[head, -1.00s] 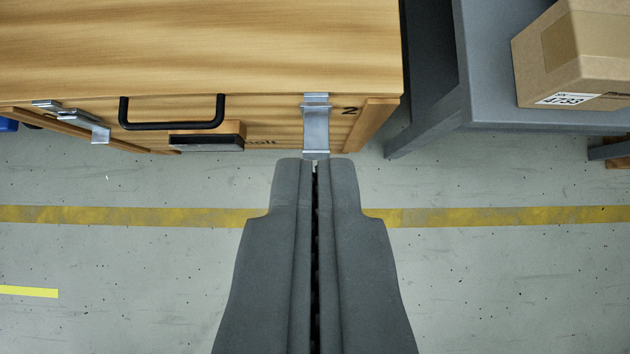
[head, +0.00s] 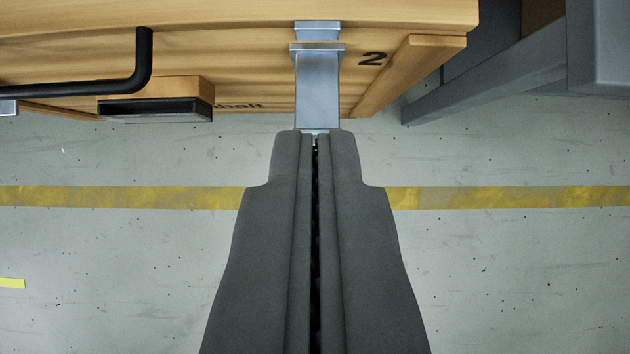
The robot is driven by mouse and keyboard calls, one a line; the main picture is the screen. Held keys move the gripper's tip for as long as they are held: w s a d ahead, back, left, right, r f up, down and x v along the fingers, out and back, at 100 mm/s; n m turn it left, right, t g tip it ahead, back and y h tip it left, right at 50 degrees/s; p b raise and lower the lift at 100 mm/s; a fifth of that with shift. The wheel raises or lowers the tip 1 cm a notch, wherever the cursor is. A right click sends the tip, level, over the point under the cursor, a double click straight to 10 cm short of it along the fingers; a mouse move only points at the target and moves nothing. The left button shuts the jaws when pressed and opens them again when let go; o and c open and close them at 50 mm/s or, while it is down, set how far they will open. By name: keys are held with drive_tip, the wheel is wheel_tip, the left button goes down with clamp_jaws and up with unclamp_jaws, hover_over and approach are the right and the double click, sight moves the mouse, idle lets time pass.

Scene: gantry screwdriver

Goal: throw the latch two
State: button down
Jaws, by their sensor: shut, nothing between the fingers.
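Latch two (head: 318,92) is a grey metal toggle latch on the front of a wooden crate (head: 420,14), just left of a printed "2". Its lever plate hangs down the crate front. My gripper (head: 316,134) is shut and empty, pointing up the picture. Its fingertips are at the lower end of the latch lever and overlap its bottom edge in the view. I cannot tell whether they touch it or sit in front of or under it.
A black bar handle (head: 143,62) and a wooden block with a dark face (head: 155,108) are left of the latch. Part of another metal latch (head: 8,107) shows at the left edge. A grey bench (head: 590,45) stands right. The floor (head: 520,260) in front is clear.

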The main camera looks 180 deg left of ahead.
drive_tip(key=x, duration=0.4)
drive_tip(key=shift+w+f, duration=0.1)
drive_tip(key=shift+f, duration=0.2)
drive_tip(key=shift+s+f, duration=0.15)
drive_tip(key=shift+f, duration=0.8)
drive_tip(key=shift+s+f, duration=0.2)
drive_tip(key=shift+f, duration=0.7)
drive_tip(key=shift+s+f+t, duration=0.55)
drive_tip(key=shift+f+t, duration=0.05)
drive_tip(key=shift+t, duration=0.3)
wheel_tip(320, 180, down, 13)
drive_tip(key=t, duration=0.7)
drive_tip(key=shift+w+r+t, duration=0.25)
drive_tip(key=shift+w+t, duration=0.05)
drive_tip(key=shift+w, duration=0.15)
idle(0.3)
idle(1.2)
